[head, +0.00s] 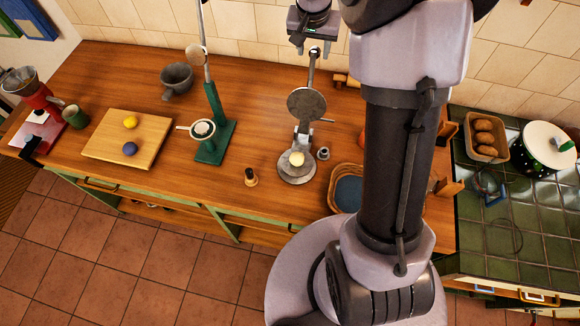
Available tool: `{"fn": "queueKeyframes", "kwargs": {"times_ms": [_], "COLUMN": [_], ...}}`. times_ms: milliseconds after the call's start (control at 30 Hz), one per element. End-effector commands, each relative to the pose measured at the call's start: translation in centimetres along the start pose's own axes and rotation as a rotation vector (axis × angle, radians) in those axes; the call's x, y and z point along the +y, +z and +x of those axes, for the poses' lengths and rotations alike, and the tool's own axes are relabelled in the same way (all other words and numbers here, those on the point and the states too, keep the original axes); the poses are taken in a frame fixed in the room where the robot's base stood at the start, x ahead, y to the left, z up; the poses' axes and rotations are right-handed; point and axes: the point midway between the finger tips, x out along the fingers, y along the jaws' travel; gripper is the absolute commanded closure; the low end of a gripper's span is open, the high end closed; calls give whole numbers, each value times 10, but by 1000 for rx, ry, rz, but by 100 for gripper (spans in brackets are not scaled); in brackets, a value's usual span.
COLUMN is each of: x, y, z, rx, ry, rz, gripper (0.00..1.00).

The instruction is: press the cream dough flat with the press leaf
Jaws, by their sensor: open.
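The cream dough (297,158) is a small pale ball on the round grey base plate of the metal press (294,175), in the middle of the wooden counter. The press leaf (306,104) is a dark round plate standing raised and tilted back behind the dough, with its handle rod (313,65) pointing up. My gripper (313,43) is above and behind the top of the handle, open and with nothing visible in it. I cannot tell whether it touches the handle end.
A green stand with a lever (213,123) is to the left, beside a board (127,138) with yellow and blue balls and a grey mortar (176,80). A small weight (323,153) and a basket (346,180) sit right of the press. A small wooden-topped piece (251,177) is front left.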

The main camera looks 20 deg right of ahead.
Motion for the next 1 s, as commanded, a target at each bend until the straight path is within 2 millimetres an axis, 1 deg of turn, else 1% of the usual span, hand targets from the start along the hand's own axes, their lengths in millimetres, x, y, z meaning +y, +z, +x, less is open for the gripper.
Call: {"fn": "queueKeyframes", "kwargs": {"times_ms": [100, 533, 733, 767, 867, 1000], "x": [0, 0, 0, 0, 0, 0], "y": [1, 1, 0, 0, 1, 9], "z": [12, 45, 42, 42, 41, 35], "rx": [-1, -1, 0, 0, 0, 2], "ry": [0, 0, -1, -1, -1, -1], "rz": [0, 0, 0, 0, 0, -1], "gripper": [53, 53, 92, 95, 96, 100]}}
